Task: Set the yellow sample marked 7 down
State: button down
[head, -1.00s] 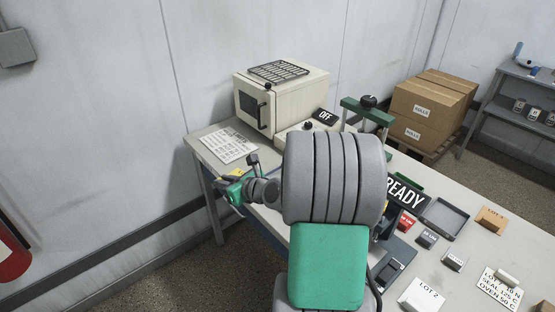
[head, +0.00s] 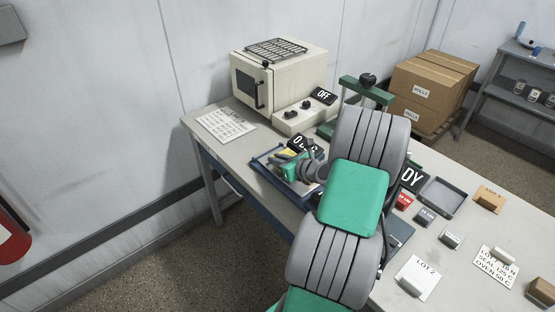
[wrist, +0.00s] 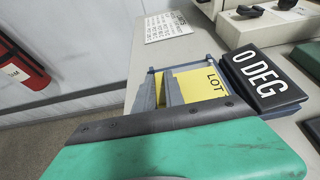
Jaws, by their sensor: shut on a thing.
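The yellow sample (wrist: 203,84) shows in the wrist view as a flat yellow sheet with the word LOT at its right edge. Its number is not visible. My gripper (wrist: 168,90) is shut on it, with the fingers crossing its left part. The sample is over a blue-framed fixture beside a black 0 DEG display (wrist: 263,77); I cannot tell whether it touches the bed. In the head view my gripper (head: 290,170) is low over this fixture (head: 262,163), and my arm and wrist hide most of the sample.
A cream oven (head: 280,75) with an OFF display (head: 323,95) stands behind the fixture. A printed sheet (head: 225,121) lies at the left. A green-topped press (head: 366,88), a grey tray (head: 443,197) and a LOT 2 card (head: 417,277) are to the right.

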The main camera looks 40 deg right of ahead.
jog(key=shift+f+b, duration=0.35)
jog(key=shift+f, duration=0.4)
jog(key=shift+f, duration=0.25)
jog(key=shift+f, duration=0.3)
